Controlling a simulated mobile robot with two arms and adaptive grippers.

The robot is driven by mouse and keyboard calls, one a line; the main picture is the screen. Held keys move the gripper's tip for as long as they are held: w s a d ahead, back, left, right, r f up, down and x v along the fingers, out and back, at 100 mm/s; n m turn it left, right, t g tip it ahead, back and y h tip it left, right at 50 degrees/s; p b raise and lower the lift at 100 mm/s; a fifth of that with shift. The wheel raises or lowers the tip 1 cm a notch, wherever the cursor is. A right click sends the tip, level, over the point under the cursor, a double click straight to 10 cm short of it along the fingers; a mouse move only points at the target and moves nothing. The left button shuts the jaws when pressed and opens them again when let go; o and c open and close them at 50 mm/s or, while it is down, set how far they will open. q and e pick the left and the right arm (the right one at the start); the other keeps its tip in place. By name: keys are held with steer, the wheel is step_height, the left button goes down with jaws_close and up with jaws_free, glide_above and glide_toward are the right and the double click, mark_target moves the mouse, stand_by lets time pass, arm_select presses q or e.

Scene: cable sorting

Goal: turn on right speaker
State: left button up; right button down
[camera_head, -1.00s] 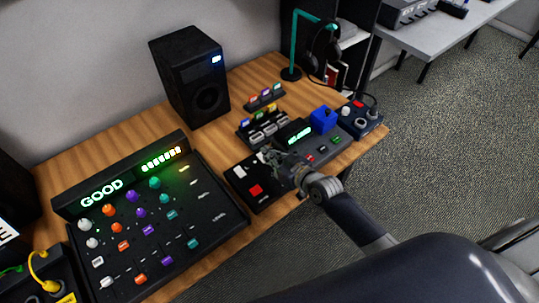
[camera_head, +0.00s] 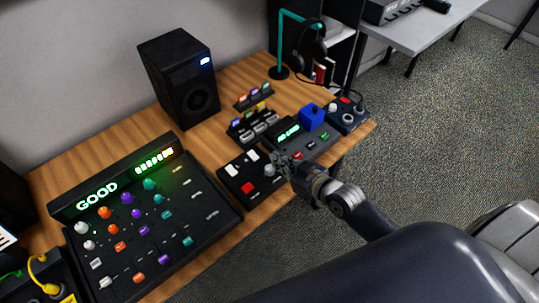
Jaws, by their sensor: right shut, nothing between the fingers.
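The right speaker (camera_head: 178,82) is a black box standing upright at the back of the wooden desk. A small blue-white light (camera_head: 205,61) glows near the top of its front. My right gripper (camera_head: 274,160) is shut and empty. It is over the right side of a black switch box (camera_head: 232,186) with white switches, a red button (camera_head: 247,188) and a grey knob (camera_head: 269,170). The gripper is close to the knob; I cannot tell whether they touch. My left gripper is not in view.
A mixer (camera_head: 150,228) with colored knobs and a lit "GOOD" display fills the desk's left. A black device with a green display (camera_head: 288,133), a blue block (camera_head: 312,117) and a teal headphone stand (camera_head: 279,45) are to the right.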

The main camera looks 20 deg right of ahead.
steer(key=shift+s+d+r, duration=0.15)
steer(key=shift+s+d, duration=0.1)
steer(key=shift+s, duration=0.45)
